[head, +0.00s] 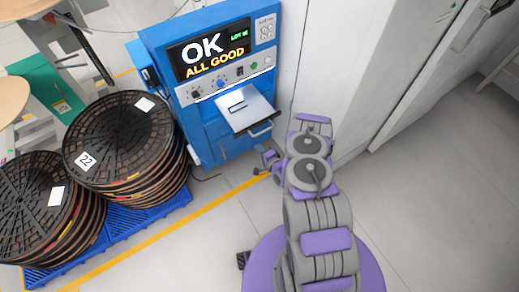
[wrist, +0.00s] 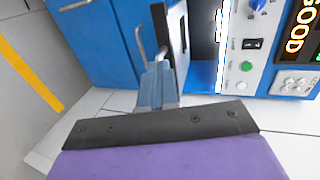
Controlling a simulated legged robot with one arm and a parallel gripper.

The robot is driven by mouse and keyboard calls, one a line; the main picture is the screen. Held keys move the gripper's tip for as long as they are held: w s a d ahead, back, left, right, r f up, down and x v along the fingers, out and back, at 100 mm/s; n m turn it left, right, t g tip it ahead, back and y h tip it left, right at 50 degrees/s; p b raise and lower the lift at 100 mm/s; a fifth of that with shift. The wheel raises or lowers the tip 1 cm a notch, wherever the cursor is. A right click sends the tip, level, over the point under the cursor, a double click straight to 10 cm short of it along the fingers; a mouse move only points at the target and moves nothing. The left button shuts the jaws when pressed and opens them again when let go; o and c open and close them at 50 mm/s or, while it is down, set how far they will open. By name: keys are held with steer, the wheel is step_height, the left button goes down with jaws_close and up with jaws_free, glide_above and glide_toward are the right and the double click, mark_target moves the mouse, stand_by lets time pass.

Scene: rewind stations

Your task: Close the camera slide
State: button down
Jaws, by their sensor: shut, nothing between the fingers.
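The camera slide (head: 245,108) is a light grey tray pulled out of the front of the blue machine (head: 213,125), with a dark handle (head: 261,130) on its front edge. In the wrist view the picture is turned sideways, and a dark part of the slide (wrist: 160,25) shows near the top middle. My gripper (head: 267,158) is below and slightly right of the slide's handle in the head view. Its narrow closed fingers (wrist: 158,82) point toward the slide in the wrist view. They look shut and empty; whether they touch the slide is unclear.
The machine's screen (head: 209,52) reads "OK ALL GOOD". Stacked black reels (head: 120,135) stand on a blue pallet (head: 125,212) at left, beside a yellow floor line (head: 160,237). A pale cabinet wall (head: 340,70) is close on the right. The floor at lower right is clear.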

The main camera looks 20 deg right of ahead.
steer(key=b, duration=0.2)
glide_toward(244, 132)
steer(key=x, duration=0.5)
steer(key=shift+f, duration=0.4)
steer(key=shift+w+a+b, duration=0.2)
steer(key=shift+w+b, duration=0.15)
steer(key=shift+w, duration=0.2)
steer(key=shift+w+r, duration=0.1)
steer(key=shift+w, duration=0.05)
